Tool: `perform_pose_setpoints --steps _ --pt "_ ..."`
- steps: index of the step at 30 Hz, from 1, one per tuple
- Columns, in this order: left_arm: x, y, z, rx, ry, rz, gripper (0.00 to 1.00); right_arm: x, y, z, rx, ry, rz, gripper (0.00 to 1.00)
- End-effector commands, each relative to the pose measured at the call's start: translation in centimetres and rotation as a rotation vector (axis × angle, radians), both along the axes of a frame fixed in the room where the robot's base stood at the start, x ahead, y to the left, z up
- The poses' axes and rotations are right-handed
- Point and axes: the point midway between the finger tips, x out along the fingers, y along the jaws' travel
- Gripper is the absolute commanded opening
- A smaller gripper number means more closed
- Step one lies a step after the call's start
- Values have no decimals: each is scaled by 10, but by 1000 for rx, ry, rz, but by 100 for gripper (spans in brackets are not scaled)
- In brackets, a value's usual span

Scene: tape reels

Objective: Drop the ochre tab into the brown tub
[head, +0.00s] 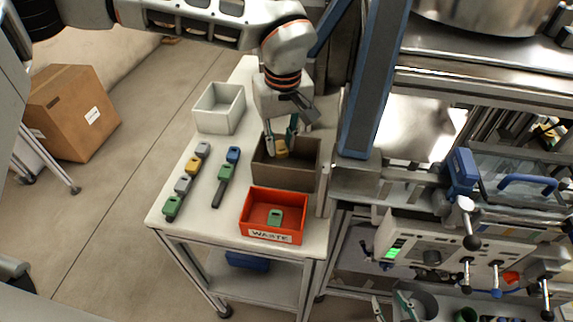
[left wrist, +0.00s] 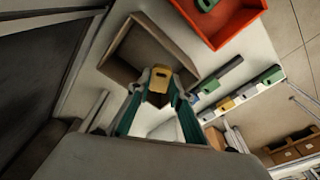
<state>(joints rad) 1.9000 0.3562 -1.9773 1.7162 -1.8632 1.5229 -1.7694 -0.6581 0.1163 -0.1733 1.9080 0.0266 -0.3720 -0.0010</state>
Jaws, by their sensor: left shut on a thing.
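My left gripper (head: 281,142) is shut on an ochre tab (head: 282,149), holding it over the brown tub (head: 283,175). In the left wrist view, the ochre tab (left wrist: 158,78) sits between the fingertips of my left gripper (left wrist: 161,82), with the open brown tub (left wrist: 120,68) behind it. I cannot tell exactly how far the tab is above the tub's floor. My right gripper (head: 392,306) shows at the bottom edge of the head view, its fingers apart and empty, far from the tub.
A red WASTE bin (head: 252,212) holding a green tab (head: 275,217) stands in front of the tub. A white bin (head: 220,108) stands at the back left. Two dark strips with several tabs, including another ochre tab (head: 193,164), lie left. A blue post (head: 374,85) rises at the right.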

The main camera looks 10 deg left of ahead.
Motion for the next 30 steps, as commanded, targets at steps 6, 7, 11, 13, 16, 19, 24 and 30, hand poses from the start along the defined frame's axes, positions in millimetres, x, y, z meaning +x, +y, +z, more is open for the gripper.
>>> perform_pose_setpoints --steps 6,7,11,13,16,19,24,30 --pt "0 0 -3 0 -1 -1 10 2 -2 1 -6 -4 6 40" --pt "0 0 -3 0 -1 -1 10 2 -3 1 -7 -5 7 40" --pt "0 0 -3 1 -1 0 30 4 -3 2 -7 -8 7 40" --pt "0 0 -3 0 -1 -1 40 4 -3 2 -8 -8 6 40" --pt "0 0 -3 1 -1 0 40 4 -3 2 -7 -9 5 40" --pt "0 0 -3 1 -1 0 40 4 -3 2 -6 -9 3 40" --pt "0 0 1 0 -1 0 40 2 -1 1 0 -4 -4 40" --pt "-2 -2 27 0 -4 0 40 2 -2 2 -2 -5 -1 40"
